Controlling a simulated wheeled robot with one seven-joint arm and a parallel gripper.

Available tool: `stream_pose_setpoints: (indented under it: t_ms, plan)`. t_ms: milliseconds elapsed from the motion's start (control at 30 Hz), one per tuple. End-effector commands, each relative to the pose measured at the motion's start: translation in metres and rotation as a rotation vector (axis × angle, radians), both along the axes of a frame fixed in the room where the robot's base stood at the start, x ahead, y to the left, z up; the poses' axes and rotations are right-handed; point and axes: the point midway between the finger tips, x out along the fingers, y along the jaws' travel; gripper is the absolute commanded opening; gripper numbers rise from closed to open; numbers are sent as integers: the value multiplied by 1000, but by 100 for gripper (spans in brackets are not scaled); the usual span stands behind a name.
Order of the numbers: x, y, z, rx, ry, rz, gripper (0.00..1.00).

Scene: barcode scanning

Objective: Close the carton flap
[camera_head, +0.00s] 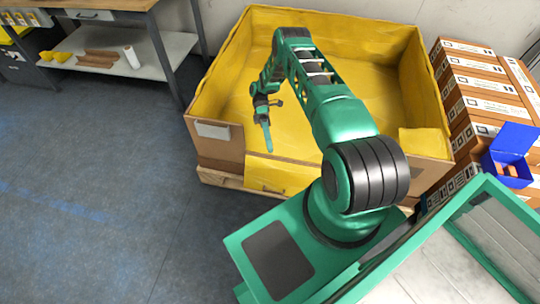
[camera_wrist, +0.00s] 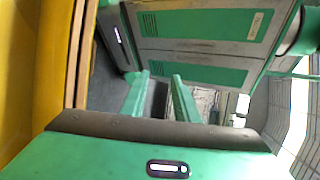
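The carton (camera_head: 220,155) is a large cardboard box with a yellow lining, open at the top. Its front wall has a low gap between a left and a right section. The carton flap (camera_head: 280,175) hangs outward and down at this gap, its yellow inner face showing. My arm hides part of the front. My gripper (camera_head: 268,150) points down near the gap, above and behind the flap; contact cannot be told. In the wrist view, the two green fingers (camera_wrist: 161,78) stand apart with nothing between them. Yellow lining and a cardboard edge (camera_wrist: 77,55) show at the left.
A wooden pallet (camera_head: 215,178) lies under the carton. Stacked brown boxes (camera_head: 485,85) stand to the right, with a small blue open box (camera_head: 510,160) by them. A workbench (camera_head: 140,45) is at the back left. The floor at the left is clear.

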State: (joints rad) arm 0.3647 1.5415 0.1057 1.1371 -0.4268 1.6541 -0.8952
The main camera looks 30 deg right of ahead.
Motion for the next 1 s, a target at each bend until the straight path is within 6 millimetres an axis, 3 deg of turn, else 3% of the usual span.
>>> stream_pose_setpoints:
  t_ms: [300, 867, 1000]
  plan:
    - [26, -9, 10, 0, -1, -1, 28]
    - [28, -8, 11, -1, 0, 2, 28]
    - [32, -10, 21, -22, -7, -3, 28]
